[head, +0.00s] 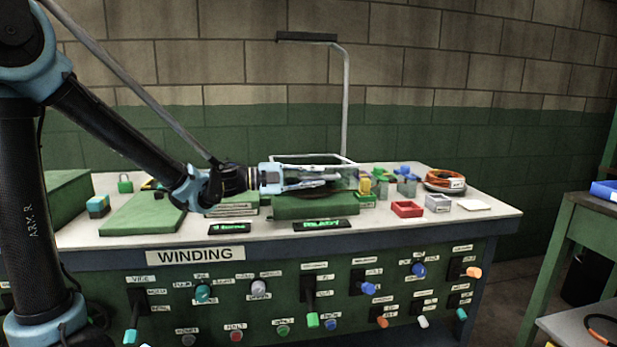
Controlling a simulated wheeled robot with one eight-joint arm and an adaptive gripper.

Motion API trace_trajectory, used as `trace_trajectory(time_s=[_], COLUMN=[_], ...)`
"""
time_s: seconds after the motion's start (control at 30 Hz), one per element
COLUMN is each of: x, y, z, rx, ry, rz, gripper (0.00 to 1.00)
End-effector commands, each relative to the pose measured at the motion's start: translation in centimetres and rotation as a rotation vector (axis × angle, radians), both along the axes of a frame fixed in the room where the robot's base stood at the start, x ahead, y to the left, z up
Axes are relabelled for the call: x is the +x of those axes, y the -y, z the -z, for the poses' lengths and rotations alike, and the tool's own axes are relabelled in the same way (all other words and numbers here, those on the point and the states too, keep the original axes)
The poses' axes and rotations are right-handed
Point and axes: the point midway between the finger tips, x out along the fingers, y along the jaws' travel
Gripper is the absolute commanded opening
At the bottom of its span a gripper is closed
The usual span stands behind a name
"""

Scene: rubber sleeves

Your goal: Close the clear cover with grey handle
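A clear box-shaped cover (348,177) with a thin pale rim stands on a green block-like base (315,208) in the middle of the bench. I cannot make out its grey handle, and I cannot tell how far open the cover is. My gripper (325,181) points to the right, level with the cover, and overlaps it in the head view. The gripper blocks part of the cover's front. Its fingers look slim and close to each other, but their gap is unclear. I cannot tell whether they touch the cover.
A thin post with a dark bar (306,37) rises behind the cover. A red bin (407,209), a grey bin (438,203) and an orange coil (444,181) lie to the right. A green board (145,213) lies left. Knobs and levers cover the front panel (240,285).

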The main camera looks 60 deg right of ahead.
Motion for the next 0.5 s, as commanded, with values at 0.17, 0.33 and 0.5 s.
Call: trace_trajectory(time_s=[0.17, 0.33, 0.5], x=[0.07, 0.09, 1.01], y=[-0.11, -0.14, -0.67], z=[0.03, 0.03, 0.06], rx=[-0.001, 0.000, 0.000], ry=[0.001, 0.002, 0.001], rz=[-0.001, -0.001, -0.003], gripper=[0.32, 0.32, 0.32])
